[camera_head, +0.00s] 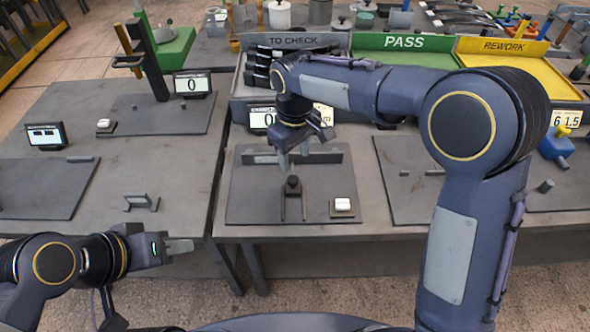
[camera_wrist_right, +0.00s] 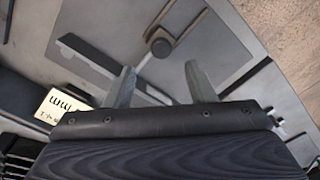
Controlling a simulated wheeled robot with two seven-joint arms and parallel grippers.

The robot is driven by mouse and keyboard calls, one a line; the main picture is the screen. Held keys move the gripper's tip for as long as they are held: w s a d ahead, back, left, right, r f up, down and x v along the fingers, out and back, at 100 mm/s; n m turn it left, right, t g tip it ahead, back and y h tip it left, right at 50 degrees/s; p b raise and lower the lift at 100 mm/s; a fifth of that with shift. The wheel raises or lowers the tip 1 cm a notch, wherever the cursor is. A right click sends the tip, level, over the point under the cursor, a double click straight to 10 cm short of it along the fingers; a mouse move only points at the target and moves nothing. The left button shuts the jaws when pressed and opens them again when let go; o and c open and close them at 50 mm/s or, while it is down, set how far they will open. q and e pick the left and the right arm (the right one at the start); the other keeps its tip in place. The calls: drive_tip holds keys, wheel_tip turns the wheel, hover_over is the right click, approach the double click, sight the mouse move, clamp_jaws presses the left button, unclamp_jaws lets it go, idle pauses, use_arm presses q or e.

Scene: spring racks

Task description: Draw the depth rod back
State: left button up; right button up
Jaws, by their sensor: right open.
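The depth rod (camera_head: 293,188), a dark upright piece with a round dark knob, stands on a slotted grey bracket on the middle plate (camera_head: 245,205). In the right wrist view the knob (camera_wrist_right: 160,47) lies beyond the fingertips, a little left of midway between them. My right gripper (camera_head: 293,158) is open and empty just above and behind the rod; its two fingers (camera_wrist_right: 160,75) are apart in the wrist view. A long grey bar (camera_head: 262,158) lies behind the rod. My left gripper (camera_head: 180,246) hangs at the front left, away from the rod; its finger gap cannot be made out.
A white button box (camera_head: 342,205) sits right of the rod. A display (camera_head: 262,118) behind is partly hidden by my right arm. TO CHECK (camera_head: 240,85), PASS (camera_head: 440,57) and REWORK (camera_head: 540,65) trays stand at the back. The left table has a metal handle (camera_head: 141,202).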

sight(293, 179)
drive_tip(key=shift+a+f, duration=0.25)
drive_tip(key=shift+f, duration=0.05)
wheel_tip(293, 179, down, 8)
drive_tip(key=shift+r+p, duration=0.25)
drive_tip(key=shift+p, duration=0.1)
clamp_jaws()
